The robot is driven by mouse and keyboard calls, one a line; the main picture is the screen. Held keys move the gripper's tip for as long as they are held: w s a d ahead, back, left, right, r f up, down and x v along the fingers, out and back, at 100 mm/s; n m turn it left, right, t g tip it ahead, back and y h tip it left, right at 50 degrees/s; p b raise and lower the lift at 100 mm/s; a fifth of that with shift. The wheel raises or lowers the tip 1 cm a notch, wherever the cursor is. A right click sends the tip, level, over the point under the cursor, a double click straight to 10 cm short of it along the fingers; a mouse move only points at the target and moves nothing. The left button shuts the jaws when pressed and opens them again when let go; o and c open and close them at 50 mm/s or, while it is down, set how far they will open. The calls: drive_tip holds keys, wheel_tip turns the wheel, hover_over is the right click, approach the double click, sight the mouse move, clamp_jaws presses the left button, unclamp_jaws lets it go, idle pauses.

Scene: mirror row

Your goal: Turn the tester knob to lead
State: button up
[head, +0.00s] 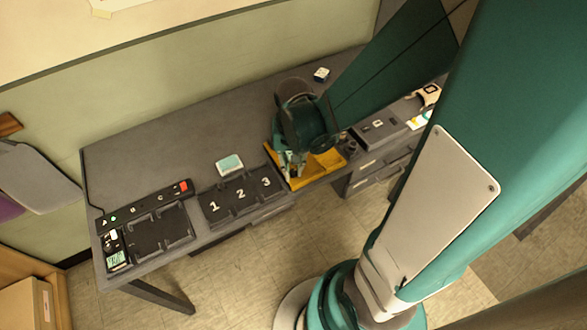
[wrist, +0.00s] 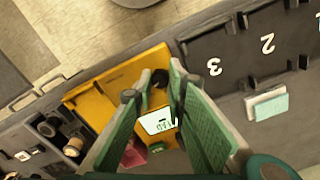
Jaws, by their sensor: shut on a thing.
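The yellow tester (head: 322,163) sits near the front edge of the grey bench, right of the numbered tray. In the wrist view the tester (wrist: 103,85) lies under my fingers, with a pale label or display (wrist: 158,122) whose small markings I cannot read surely. A dark knob (wrist: 159,82) shows between the fingertips. My gripper (wrist: 158,76) is shut on this knob, one green finger on each side. In the head view my gripper (head: 289,164) points down at the tester, and my wrist hides part of it. The knob's setting cannot be read.
A dark tray marked 1, 2, 3 (head: 239,208) is left of the tester. A white and teal block (head: 229,164) stands behind it. A dark strip with a red button (head: 183,187) and another tray (head: 158,236) lie farther left. Small items lie right; the bench's back middle is clear.

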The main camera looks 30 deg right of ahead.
sight(293, 171)
drive_tip(key=shift+m, duration=1.2)
drive_tip(key=o, duration=0.9)
drive_tip(key=shift+r, duration=0.25)
drive_tip(key=shift+r, duration=5.75)
